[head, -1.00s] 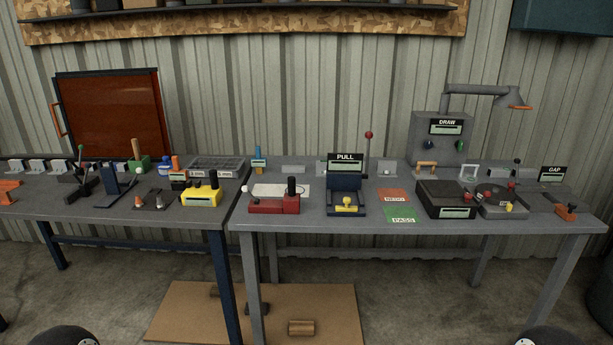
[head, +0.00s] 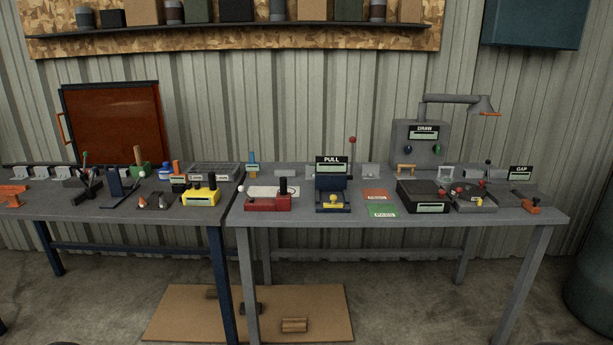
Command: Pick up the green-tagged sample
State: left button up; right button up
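No sample with a clear green tag can be made out from this distance. Green things in view are a green block with a wooden handle (head: 140,165) on the left table, a flat green card (head: 382,211) on the right table, and a small green knob (head: 437,150) on the panel marked DRAW. Wooden pieces, one of them (head: 294,325), lie on and beside a brown board on the floor; no green shows on them. Neither of my grippers is in view.
The dark left table (head: 90,212) and grey right table (head: 420,218) stand side by side against a corrugated wall. The PULL device (head: 333,190), red device (head: 268,203) and black box (head: 422,196) crowd the right table. A barrel (head: 590,260) stands at the right.

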aim_at(309, 169)
jog(key=z, duration=0.1)
jog(key=i, duration=0.9)
jog(key=u, duration=0.1)
